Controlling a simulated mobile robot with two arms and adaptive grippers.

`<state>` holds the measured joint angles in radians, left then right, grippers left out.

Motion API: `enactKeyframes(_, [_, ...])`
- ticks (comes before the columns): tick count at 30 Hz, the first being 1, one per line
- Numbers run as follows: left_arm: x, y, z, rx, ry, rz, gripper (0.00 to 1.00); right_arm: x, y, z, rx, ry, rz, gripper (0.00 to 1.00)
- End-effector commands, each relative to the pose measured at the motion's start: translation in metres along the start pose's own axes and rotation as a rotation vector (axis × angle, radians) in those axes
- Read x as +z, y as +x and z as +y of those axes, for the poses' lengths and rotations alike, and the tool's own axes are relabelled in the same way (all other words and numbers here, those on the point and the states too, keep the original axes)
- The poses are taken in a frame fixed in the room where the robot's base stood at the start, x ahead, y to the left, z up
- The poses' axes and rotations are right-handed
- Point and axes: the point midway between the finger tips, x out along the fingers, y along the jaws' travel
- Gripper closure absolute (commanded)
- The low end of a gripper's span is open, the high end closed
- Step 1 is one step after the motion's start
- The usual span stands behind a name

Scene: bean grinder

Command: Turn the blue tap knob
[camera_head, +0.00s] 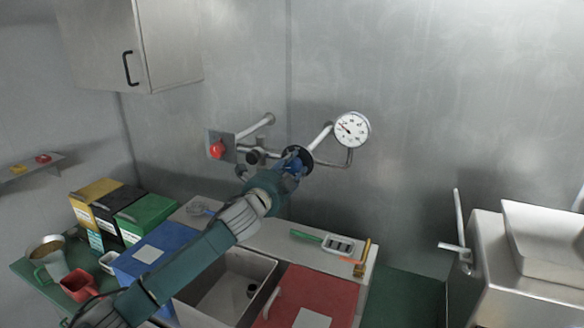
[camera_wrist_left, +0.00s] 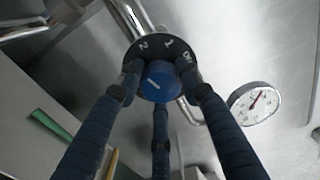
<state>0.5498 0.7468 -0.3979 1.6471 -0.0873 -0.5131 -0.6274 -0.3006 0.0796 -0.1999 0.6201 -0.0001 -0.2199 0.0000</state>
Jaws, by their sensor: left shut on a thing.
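The blue tap knob (camera_wrist_left: 158,82) sits on a black round dial plate (camera_wrist_left: 166,48) with white markings, fixed to a pipe on the metal wall. In the head view the knob (camera_head: 295,168) is mostly covered by my left gripper (camera_head: 290,165). My left gripper (camera_wrist_left: 160,88) is closed around the knob, with its dark blue fingers on either side and one below. The white line on the knob points toward the lower left in the wrist view. My right gripper does not show.
A white pressure gauge (camera_head: 352,129) is right of the knob, and a red knob (camera_head: 216,149) is left of it. Below are a sink (camera_head: 226,287), a red board (camera_head: 318,292) and a green-handled tool (camera_head: 306,236). Coloured boxes (camera_head: 147,216) stand at the left.

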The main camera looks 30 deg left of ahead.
Motion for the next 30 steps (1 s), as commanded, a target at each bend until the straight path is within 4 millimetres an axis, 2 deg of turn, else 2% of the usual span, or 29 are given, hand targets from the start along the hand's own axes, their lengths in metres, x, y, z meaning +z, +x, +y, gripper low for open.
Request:
enactKeyframes(1, [-0.004, -0.001, 0.009, 0.013, -0.003, 0.005, 0.91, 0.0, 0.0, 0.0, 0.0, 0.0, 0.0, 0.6])
enactKeyframes(5, [-0.004, -0.001, 0.009, 0.013, -0.002, 0.005, 0.91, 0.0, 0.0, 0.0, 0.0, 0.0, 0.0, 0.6])
enactKeyframes(6, [-0.004, -0.001, 0.009, 0.013, -0.002, 0.005, 0.58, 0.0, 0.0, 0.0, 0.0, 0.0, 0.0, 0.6])
enactKeyframes(8, [-0.003, -0.001, 0.008, 0.012, -0.002, 0.005, 0.47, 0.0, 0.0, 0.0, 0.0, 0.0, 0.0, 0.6])
enactKeyframes(9, [-0.003, -0.001, 0.007, 0.011, -0.001, 0.004, 0.45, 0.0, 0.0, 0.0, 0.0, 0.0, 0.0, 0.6])
enactKeyframes(20, [-0.001, -0.006, 0.003, 0.004, 0.002, 0.002, 0.45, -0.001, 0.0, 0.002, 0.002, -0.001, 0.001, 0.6])
enactKeyframes(23, [-0.001, -0.018, 0.004, 0.005, 0.003, 0.001, 0.45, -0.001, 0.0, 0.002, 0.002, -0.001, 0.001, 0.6])
enactKeyframes(30, [-0.002, -0.068, 0.005, 0.009, 0.004, 0.003, 0.45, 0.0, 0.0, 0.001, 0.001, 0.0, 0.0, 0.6])
